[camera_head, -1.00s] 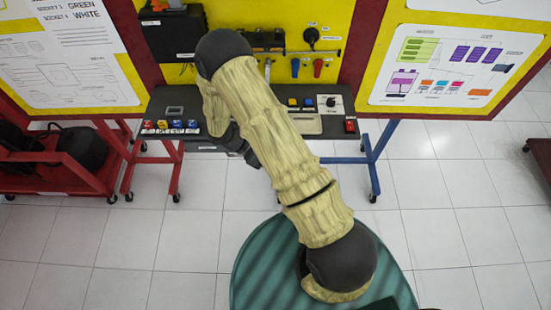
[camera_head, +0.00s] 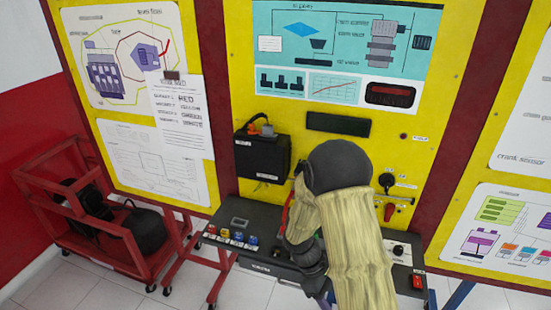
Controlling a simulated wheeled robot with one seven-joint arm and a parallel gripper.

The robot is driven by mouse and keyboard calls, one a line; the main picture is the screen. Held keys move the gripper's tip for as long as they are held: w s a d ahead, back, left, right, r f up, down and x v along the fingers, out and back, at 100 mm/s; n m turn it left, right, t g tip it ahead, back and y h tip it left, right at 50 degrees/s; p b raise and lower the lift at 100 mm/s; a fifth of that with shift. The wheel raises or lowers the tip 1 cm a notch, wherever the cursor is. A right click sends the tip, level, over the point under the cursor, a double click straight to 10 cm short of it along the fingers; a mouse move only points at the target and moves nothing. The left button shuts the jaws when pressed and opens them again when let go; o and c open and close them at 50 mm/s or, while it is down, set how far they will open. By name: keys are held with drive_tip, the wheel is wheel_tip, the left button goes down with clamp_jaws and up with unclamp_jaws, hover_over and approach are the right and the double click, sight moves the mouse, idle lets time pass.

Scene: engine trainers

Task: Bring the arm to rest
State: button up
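My arm, in beige sleeves with dark joints, rises from the bottom edge in the head view. It bends at a dark elbow in front of the yellow trainer panel (camera_head: 350,205). The forearm comes back down to a dark end, where my gripper (camera_head: 314,276) is partly seen low at the front of the grey console shelf (camera_head: 262,246). Its fingers cannot be made out, so I cannot tell whether it is open or shut. Nothing held is visible. Whether the arm touches the shelf cannot be told.
A black box (camera_head: 262,160) is mounted on the panel left of my elbow. Coloured connectors (camera_head: 232,237) sit on the shelf's left, a red switch (camera_head: 418,281) on its right. A red cart (camera_head: 95,232) holding black parts stands at left. White floor tiles show below.

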drive_tip(key=s+r+m+t+y+b, duration=0.1)
drive_tip(key=s+r+m+t+y, duration=0.2)
drive_tip(key=r+m, duration=0.3)
drive_tip(key=s+r+m+t+y+b, duration=0.1)
drive_tip(key=s+r+m+t+y, duration=0.1)
drive_tip(key=r+m, duration=0.3)
drive_tip(key=shift+s+r+m+t+y, duration=0.4)
drive_tip(key=shift+s+r+t, duration=0.1)
drive_tip(key=shift+r+t, duration=0.35)
